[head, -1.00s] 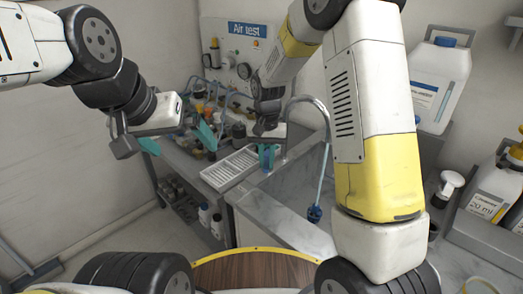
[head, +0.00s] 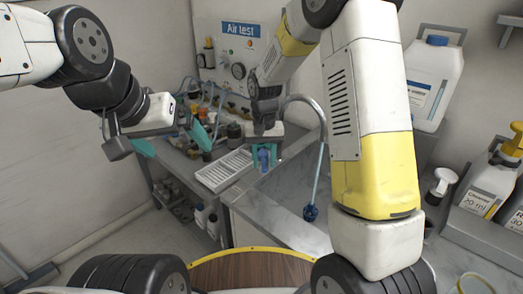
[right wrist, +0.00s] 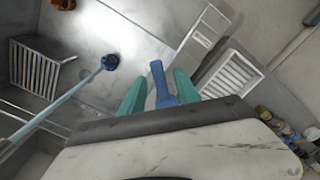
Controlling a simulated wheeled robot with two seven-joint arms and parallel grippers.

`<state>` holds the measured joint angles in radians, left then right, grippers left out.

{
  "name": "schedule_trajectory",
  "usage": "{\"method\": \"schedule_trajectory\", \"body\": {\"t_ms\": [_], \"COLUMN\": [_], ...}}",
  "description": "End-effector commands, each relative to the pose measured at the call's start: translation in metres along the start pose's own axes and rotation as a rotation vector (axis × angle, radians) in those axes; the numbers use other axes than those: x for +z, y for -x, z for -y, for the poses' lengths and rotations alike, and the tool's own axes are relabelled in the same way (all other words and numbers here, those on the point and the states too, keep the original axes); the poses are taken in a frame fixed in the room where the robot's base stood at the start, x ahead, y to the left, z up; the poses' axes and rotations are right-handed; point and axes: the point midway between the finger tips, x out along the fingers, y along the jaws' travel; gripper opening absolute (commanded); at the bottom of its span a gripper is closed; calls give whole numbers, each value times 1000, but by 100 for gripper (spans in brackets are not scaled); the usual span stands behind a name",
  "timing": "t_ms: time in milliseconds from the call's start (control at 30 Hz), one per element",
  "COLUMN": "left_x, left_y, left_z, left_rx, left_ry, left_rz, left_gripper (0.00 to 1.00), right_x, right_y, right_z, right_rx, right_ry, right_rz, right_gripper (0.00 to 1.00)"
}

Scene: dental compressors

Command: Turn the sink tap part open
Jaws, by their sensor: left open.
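The sink tap's grey curved spout (head: 318,106) rises over the sink counter in the head view. A blue lever (head: 264,159) stands between the teal fingers of my right gripper (head: 266,158). In the right wrist view the blue lever (right wrist: 160,84) again lies between the two teal fingers of that gripper (right wrist: 160,88). The fingers are close on either side, and I cannot tell whether they press on it. My left gripper (head: 172,141) is open and empty at the left, away from the tap, in front of the bench.
A white slotted rack (head: 223,170) lies left of the lever. Bottles and fittings crowd the back bench. A white jug (head: 433,85) and yellow-topped bottles (head: 492,182) stand at right.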

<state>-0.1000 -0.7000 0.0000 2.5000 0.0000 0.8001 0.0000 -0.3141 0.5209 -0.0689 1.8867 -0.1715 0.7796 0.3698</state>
Motion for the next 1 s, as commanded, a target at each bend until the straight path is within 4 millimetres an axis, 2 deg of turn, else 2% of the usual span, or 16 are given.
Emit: {"method": "schedule_trajectory", "body": {"t_ms": [267, 367, 700, 833, 1000], "left_x": [0, 0, 0, 0, 0], "left_y": [0, 0, 0, 0, 0], "left_z": [0, 0, 0, 0, 0], "left_rx": [0, 0, 0, 0, 0], "left_ry": [0, 0, 0, 0, 0], "left_rz": [0, 0, 0, 0, 0], "left_gripper": [100, 100, 100, 100, 100], "right_x": [0, 0, -1, 0, 0], "right_y": [2, 12, 66, 76, 78], "right_z": [0, 0, 0, 0, 0], "right_rx": [1, 0, 0, 0, 1], "right_ry": [-1, 0, 0, 0, 0], "right_rz": [1, 0, -2, 0, 2], "right_gripper": [38, 38, 38, 38, 38]}}
